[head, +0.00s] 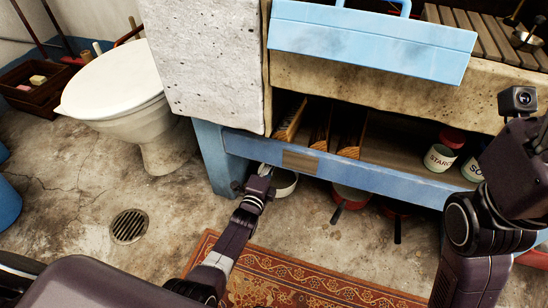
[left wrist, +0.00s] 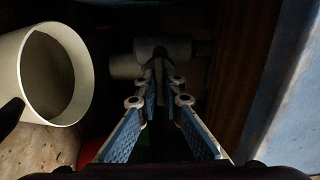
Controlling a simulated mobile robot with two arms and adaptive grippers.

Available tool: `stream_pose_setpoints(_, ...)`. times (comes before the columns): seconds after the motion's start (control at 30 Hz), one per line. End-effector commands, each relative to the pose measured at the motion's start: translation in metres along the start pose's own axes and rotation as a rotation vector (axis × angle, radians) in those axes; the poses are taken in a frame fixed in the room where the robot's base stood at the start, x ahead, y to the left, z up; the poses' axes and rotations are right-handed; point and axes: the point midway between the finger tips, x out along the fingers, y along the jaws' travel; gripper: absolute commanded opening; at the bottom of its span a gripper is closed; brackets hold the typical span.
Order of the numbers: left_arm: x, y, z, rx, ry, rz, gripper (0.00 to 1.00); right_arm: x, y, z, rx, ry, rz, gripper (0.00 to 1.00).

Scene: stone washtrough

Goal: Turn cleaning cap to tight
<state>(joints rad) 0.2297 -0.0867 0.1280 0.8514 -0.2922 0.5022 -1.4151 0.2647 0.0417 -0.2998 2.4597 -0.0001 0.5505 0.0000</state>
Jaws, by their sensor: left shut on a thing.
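My left gripper (head: 264,170) reaches in under the blue front rail of the washtrough stand. In the left wrist view my left gripper (left wrist: 163,72) points into a dark space, its blue-padded fingers nearly together at the tips. They are shut on a small dark part just in front of pale, rounded pipe-like pieces (left wrist: 165,47). This part seems to be the cleaning cap, but shadow hides its outline and how far it is turned. The head view does not show it. My right arm stands at the right edge; its gripper is outside the picture.
A pale open pot (left wrist: 58,75) lies close left of the left gripper. The blue rail (head: 360,178) runs above the left wrist. Red pans (head: 348,197) hang or stand under the shelf. A toilet (head: 115,90) is at left; a patterned rug (head: 290,280) lies in front.

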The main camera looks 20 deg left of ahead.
Motion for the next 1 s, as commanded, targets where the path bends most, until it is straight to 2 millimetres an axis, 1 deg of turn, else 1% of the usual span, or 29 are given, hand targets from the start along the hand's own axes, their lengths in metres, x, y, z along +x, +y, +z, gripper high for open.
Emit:
stream_pose_setpoints(0.07,0.0016,-0.0036,0.0013,0.0,-0.002,-0.007,0.0,0.0,0.0001,0.0001,0.0,-0.001,0.0,0.65)
stream_pose_setpoints(0.1,0.0016,-0.0037,0.0013,-0.001,-0.002,-0.007,0.12,0.0,0.0001,0.0002,0.0,-0.001,0.001,0.65)
stream_pose_setpoints(0.2,0.0013,-0.003,0.0011,-0.001,-0.001,-0.006,0.23,-0.0002,0.0001,0.0004,0.0,-0.002,0.001,0.65)
stream_pose_setpoints(0.23,0.0012,-0.0028,0.001,-0.001,-0.001,-0.006,0.25,-0.0003,0.0001,0.0005,0.0,-0.002,0.001,0.65)
stream_pose_setpoints(0.5,0.0005,-0.0013,0.0005,-0.005,-0.001,-0.002,0.25,-0.0018,0.0005,0.0018,0.0,-0.007,0.003,0.65)
stream_pose_setpoints(0.63,0.0005,-0.0016,0.0004,-0.049,0.0,-0.002,0.25,-0.0007,0.0005,0.002,0.0,-0.007,0.002,0.65)
stream_pose_setpoints(0.77,0.0003,-0.0018,0.0005,-0.168,0.001,-0.001,0.25,0.0027,0.0007,0.0021,0.0,-0.006,0.002,0.65)
stream_pose_setpoints(1.0,0.0002,-0.0009,0.0004,-0.487,0.001,0.0,0.25,0.0069,0.001,0.0023,0.0,-0.005,0.001,0.65)
